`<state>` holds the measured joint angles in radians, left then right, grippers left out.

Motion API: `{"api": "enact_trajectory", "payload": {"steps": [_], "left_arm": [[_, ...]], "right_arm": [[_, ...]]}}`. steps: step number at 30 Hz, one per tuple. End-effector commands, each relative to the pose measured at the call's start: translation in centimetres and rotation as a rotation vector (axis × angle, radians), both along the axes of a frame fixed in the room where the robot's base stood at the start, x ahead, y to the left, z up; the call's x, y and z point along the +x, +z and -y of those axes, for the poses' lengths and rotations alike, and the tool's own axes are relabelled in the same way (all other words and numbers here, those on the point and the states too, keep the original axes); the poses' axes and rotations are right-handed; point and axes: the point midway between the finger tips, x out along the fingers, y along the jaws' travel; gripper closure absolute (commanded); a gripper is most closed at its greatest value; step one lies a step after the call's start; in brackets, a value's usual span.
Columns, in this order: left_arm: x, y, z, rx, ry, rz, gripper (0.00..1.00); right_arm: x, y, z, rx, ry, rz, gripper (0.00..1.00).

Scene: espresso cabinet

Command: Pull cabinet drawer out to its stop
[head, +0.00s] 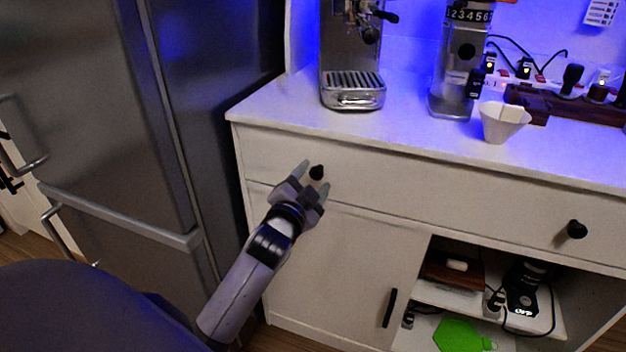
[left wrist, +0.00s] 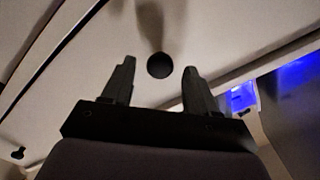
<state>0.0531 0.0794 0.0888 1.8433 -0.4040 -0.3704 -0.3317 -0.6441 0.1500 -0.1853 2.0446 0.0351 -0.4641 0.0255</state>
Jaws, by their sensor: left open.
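The white cabinet drawer (head: 440,195) runs across the top of the cabinet and sits flush in its front. It has two round black knobs, a left knob (head: 317,172) and a right knob (head: 577,229). My left gripper (head: 315,178) is open in front of the left knob. In the left wrist view the same knob (left wrist: 160,65) shows between and just beyond the two fingertips (left wrist: 158,75). Whether the fingers reach around it I cannot tell. The right knob (left wrist: 18,153) also shows there, at the far left. My right gripper is not in view.
A grey fridge (head: 80,100) with bar handles stands left of the cabinet. The countertop (head: 420,135) holds an espresso machine (head: 351,60), a grinder (head: 457,65) and a white cup (head: 503,121). Below the drawer are a door with a black handle (head: 390,307) and open shelves.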

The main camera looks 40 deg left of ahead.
Motion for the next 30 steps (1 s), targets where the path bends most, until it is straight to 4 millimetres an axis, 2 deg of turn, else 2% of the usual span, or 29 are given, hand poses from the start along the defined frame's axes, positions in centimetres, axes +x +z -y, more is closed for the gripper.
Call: {"api": "enact_trajectory", "payload": {"steps": [4,12,17,18,30], "left_arm": [[0.7,0.02,-0.16,0.0,-0.001,0.001,0.42],[0.77,0.01,-0.18,0.0,-0.001,-0.001,0.42],[0.76,0.0,-0.18,0.0,0.0,0.0,0.94],[0.75,0.0,-0.18,0.0,-0.001,-0.001,1.0],[0.52,0.02,-0.12,0.0,-0.001,-0.002,1.0]], "right_arm": [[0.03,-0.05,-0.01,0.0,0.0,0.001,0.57],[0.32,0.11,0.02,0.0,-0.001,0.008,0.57],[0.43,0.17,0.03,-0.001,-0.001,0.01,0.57],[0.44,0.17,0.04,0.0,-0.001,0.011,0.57],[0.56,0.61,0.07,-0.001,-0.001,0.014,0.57]]}}
